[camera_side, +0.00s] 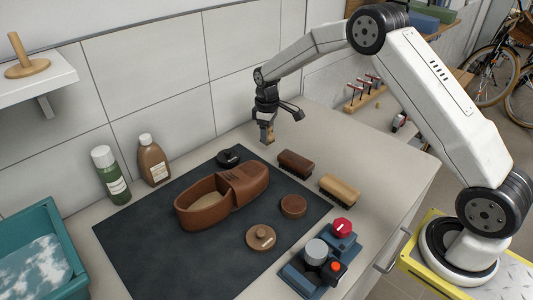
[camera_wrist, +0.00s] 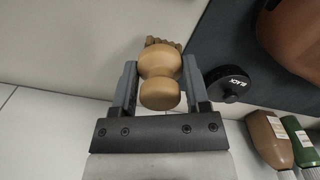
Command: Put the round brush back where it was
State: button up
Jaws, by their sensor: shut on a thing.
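My gripper (camera_side: 267,128) is shut on the round brush, a small turned wooden handle with a brown tufted end. In the wrist view the brush (camera_wrist: 160,92) sits between the two grey fingers of my gripper (camera_wrist: 159,75). In the side view only a small tan part of the brush (camera_side: 269,138) shows below the fingers; the rest is hidden by them. The brush is near the back wall, over the pale counter beyond the dark mat's far edge. I cannot tell whether it touches the counter.
A brown shoe (camera_side: 225,194) and black tin (camera_side: 229,157) are on the dark mat (camera_side: 150,255). Two block brushes (camera_side: 295,163) (camera_side: 339,189) lie right of my gripper. Green (camera_side: 110,175) and brown bottles (camera_side: 152,161) stand left. Bare counter (camera_side: 335,145) lies to the right.

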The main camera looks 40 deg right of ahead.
jog(key=shift+w+f, duration=0.25)
jog(key=shift+f, duration=1.55)
jog(key=shift+f, duration=0.1)
jog(key=o, duration=1.2)
jog(key=shift+o, duration=0.2)
notch_tip(320, 180, up, 12)
jog(key=shift+r, duration=0.15)
jog(key=shift+s, duration=0.1)
